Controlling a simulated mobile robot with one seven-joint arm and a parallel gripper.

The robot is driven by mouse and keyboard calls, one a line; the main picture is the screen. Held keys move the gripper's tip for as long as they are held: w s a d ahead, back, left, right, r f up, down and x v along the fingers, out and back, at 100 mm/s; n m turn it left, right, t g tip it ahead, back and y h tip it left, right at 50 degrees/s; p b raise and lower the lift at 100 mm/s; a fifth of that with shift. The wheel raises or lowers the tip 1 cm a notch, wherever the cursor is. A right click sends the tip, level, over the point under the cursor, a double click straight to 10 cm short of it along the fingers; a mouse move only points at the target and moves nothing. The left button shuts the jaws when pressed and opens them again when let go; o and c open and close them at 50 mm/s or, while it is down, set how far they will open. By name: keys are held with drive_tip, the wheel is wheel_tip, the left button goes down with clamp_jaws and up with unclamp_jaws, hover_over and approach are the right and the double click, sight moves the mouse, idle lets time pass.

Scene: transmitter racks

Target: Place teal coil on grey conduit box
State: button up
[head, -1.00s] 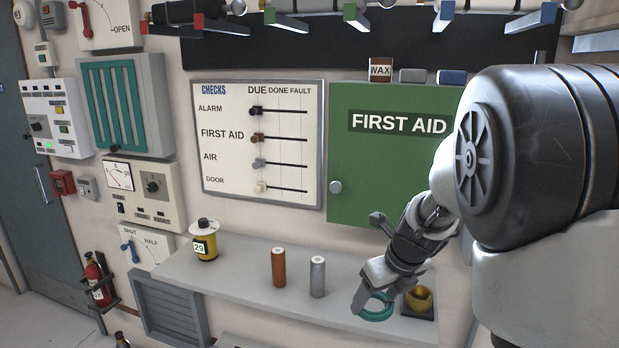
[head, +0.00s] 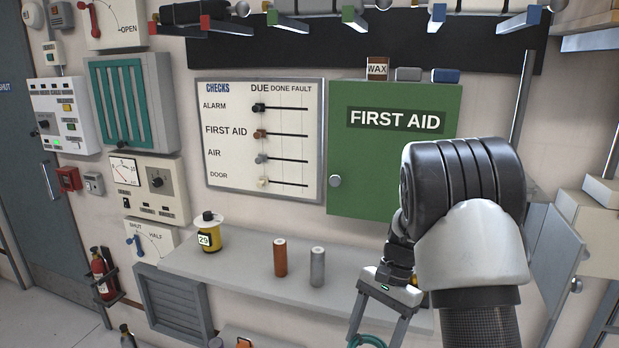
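The teal coil (head: 368,341) shows at the bottom edge, partly cut off by the frame. My gripper (head: 373,336) points down, with its two fingers spread to either side of the coil. The coil appears held between the fingertips, in front of the shelf edge. I cannot pick out the grey conduit box with certainty. A grey surface (head: 270,336) shows at the bottom edge below the shelf, mostly cut off, with an orange-topped piece by it.
A green first aid cabinet (head: 390,165) is behind my arm. A louvred grey unit (head: 172,303) stands below the shelf's left end.

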drive_tip(key=s+n+h, duration=0.1)
drive_tip(key=n, duration=0.2)
drive_tip(key=f+n+g+h, duration=0.1)
drive_tip(key=n, duration=0.2)
drive_tip(key=s+f+n+h, duration=0.1)
drive_tip(key=n, duration=0.2)
drive_tip(key=shift+s+d, duration=0.3)
drive_tip(key=shift+d, duration=0.1)
drive_tip(key=shift+a+r, duration=0.1)
drive_tip(key=shift+a, duration=0.05)
